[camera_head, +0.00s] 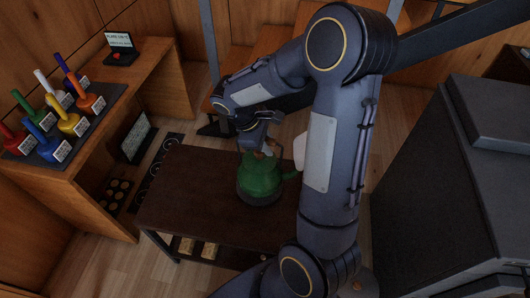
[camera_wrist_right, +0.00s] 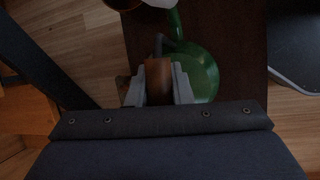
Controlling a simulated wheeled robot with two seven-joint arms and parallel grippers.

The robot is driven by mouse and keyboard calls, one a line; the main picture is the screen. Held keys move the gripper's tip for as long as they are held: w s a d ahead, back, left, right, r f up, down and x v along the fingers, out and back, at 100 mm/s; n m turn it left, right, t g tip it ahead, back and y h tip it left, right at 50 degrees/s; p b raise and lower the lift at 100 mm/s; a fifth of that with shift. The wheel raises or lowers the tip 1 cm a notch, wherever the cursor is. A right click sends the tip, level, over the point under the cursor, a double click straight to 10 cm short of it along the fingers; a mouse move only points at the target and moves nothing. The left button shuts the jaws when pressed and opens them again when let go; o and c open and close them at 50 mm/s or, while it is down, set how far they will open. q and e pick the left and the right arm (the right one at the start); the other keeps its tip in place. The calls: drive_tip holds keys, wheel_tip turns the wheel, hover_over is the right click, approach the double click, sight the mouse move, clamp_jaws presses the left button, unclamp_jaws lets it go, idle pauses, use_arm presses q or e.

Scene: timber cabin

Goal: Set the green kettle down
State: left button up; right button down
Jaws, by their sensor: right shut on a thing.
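The green kettle (camera_head: 259,181) is upright at the middle of the dark brown table (camera_head: 185,186) in the head view, with its spout toward the right. I cannot tell whether its base touches the tabletop. My right gripper (camera_head: 266,150) is above the kettle, shut on its brown handle. In the right wrist view the fingers (camera_wrist_right: 159,88) are on both sides of the handle, and the green kettle body (camera_wrist_right: 200,72) shows beyond them. My right arm hides part of the table's right side. My left gripper is not in view.
A wooden counter (camera_head: 133,92) at the left holds several coloured bell-like objects (camera_head: 70,120) on a dark mat and a small black sign (camera_head: 121,45). A big dark cabinet-like block (camera_head: 450,190) stands at the right. The table's left part is bare.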

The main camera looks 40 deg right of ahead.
sight(266, 156)
drive_tip(key=shift+w+f, duration=0.2)
drive_tip(key=shift+w, duration=0.1)
drive_tip(key=shift+w+f, duration=0.3)
drive_tip(key=shift+f, duration=0.05)
wheel_tip(266, 156, down, 2)
drive_tip(key=shift+s+d+f+b, duration=0.1)
drive_tip(key=shift+b, duration=0.3)
drive_tip(key=shift+d+f, duration=0.1)
drive_tip(key=shift+f, duration=0.3)
drive_tip(key=shift+s+f, duration=0.1)
drive_tip(key=shift+f, duration=0.1)
drive_tip(key=c, duration=1.3)
unclamp_jaws()
